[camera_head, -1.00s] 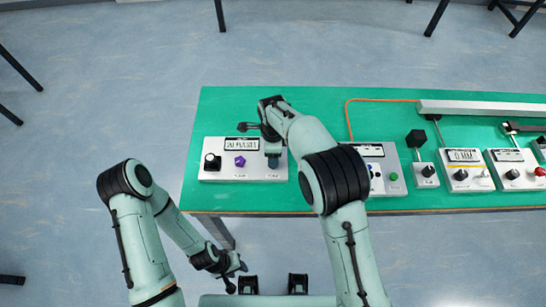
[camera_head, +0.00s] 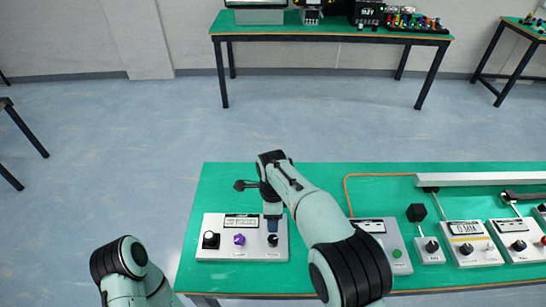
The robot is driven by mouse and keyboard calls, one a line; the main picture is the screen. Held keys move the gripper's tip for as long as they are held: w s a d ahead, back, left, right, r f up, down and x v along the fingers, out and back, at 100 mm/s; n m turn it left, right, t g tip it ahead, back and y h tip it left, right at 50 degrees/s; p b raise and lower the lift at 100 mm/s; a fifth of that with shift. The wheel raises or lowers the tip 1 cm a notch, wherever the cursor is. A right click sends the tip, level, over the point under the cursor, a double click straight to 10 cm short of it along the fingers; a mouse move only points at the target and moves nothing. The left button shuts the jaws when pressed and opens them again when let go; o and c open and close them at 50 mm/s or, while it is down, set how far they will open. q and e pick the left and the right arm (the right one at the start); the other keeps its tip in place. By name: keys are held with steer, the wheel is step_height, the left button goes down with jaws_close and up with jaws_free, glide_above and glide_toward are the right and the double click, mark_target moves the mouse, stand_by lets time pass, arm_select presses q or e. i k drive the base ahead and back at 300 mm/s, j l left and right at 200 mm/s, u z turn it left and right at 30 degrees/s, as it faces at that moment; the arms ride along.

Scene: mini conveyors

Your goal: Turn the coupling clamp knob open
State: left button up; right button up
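A white control box (camera_head: 220,255) with a small display (camera_head: 241,221) stands at the left end of the green table. On its face are a black knob (camera_head: 210,240), a purple knob (camera_head: 239,239) and a dark knob (camera_head: 272,240) in a row. The labels are too small to read, so I cannot tell which is the coupling clamp knob. My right gripper (camera_head: 272,222) points down just above and behind the dark knob; whether its fingers are apart is unclear. My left gripper is out of view; only its arm shows at the lower left.
Several other control boxes stand to the right, including one with a green button (camera_head: 397,253) partly behind my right arm and one with a black knob (camera_head: 467,249). An orange cable (camera_head: 347,190) and a grey rail (camera_head: 480,179) lie behind them.

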mark_target(239, 239)
steer(key=k, duration=1)
